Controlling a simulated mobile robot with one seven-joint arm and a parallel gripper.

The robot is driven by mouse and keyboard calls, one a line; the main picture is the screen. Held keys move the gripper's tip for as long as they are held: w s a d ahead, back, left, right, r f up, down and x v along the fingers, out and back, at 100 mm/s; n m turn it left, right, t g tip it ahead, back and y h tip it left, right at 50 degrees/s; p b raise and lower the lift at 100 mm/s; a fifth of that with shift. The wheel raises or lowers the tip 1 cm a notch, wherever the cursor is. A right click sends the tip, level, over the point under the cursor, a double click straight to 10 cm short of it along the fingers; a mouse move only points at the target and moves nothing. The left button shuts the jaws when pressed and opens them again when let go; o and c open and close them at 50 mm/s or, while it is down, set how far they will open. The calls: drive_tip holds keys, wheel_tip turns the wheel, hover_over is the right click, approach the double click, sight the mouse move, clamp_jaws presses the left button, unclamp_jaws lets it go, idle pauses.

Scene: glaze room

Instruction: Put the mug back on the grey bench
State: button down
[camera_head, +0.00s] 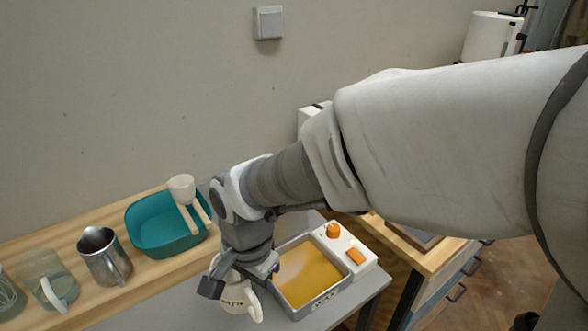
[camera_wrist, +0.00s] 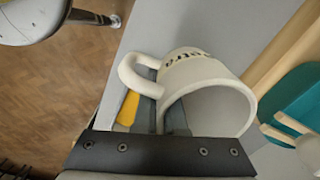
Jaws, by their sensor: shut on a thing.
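The cream mug (camera_head: 238,297) with dark lettering is at my gripper (camera_head: 240,276), low in the middle of the head view. In the wrist view the mug (camera_wrist: 205,80) shows its open rim towards the camera and its handle on the left. My gripper (camera_wrist: 160,115) is shut on the mug near the handle side; the fingers partly hide the exact grip. The grey bench (camera_head: 140,318) lies below the mug. I cannot tell whether the mug's base touches it.
A glaze tray (camera_head: 322,303) with an orange-knobbed panel stands right of the mug. A wooden shelf (camera_head: 50,240) on the left bears a teal basin (camera_head: 150,228), a white ladle-like tool (camera_head: 182,187), a metal pitcher (camera_head: 104,258) and a glass jug (camera_head: 42,280).

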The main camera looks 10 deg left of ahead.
drive_tip(key=s+a+f, duration=0.1)
drive_tip(key=a, duration=0.1)
drive_tip(key=s+a+f+b, duration=0.1)
drive_tip(key=a+f, duration=0.1)
drive_tip(key=s+a+f, duration=0.2)
drive_tip(key=a, duration=0.1)
drive_tip(key=shift+a, duration=0.1)
drive_tip(key=shift+f+b, duration=0.75)
drive_tip(key=shift+f, duration=1.2)
drive_tip(key=shift+f, duration=0.2)
drive_tip(key=c, duration=1)
unclamp_jaws()
